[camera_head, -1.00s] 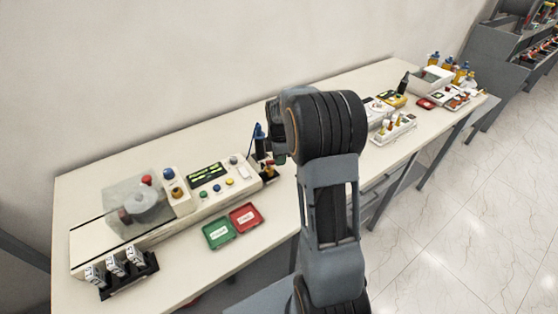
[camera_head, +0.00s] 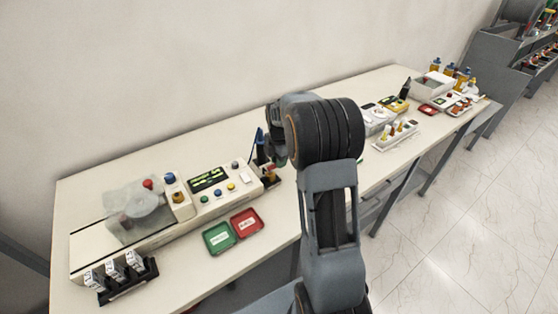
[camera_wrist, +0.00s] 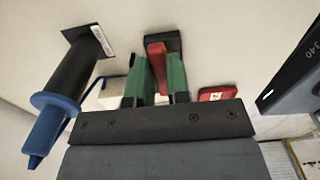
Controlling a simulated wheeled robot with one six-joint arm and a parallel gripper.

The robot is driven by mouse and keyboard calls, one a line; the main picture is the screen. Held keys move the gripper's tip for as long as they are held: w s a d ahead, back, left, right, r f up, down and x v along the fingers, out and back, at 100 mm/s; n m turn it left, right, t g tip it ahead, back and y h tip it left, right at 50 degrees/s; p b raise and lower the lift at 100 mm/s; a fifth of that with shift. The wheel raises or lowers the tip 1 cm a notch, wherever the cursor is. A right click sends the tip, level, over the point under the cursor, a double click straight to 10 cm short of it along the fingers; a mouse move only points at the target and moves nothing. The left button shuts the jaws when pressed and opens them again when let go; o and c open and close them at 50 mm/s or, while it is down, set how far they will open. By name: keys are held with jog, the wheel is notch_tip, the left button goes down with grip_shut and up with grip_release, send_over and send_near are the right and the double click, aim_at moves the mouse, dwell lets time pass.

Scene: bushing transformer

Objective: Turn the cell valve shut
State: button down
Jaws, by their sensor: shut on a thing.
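The cell valve's red handle (camera_wrist: 157,58) stands upright in the wrist view, in front of a dark block (camera_wrist: 172,41). My gripper (camera_wrist: 156,78) has its two green-padded fingers on either side of the handle and is shut on it. The fingers hide the handle's lower part. In the head view my gripper (camera_head: 278,158) shows only in part, beside my wrist and right of the tester's end. I cannot make out the handle between the fingers there.
A black holder with a blue flange (camera_wrist: 58,100) stands left of my gripper in the wrist view. A red labelled item (camera_wrist: 217,93) lies to the right. A dark case (camera_wrist: 295,75) is at the right edge. Green (camera_head: 219,237) and red (camera_head: 246,222) trays lie on the bench.

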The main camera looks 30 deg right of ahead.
jog(key=c, duration=1.1)
grip_release()
jog(key=shift+r, duration=0.1)
notch_tip(320, 180, up, 14)
jog(key=shift+f+b, duration=0.2)
jog(key=shift+b, duration=0.2)
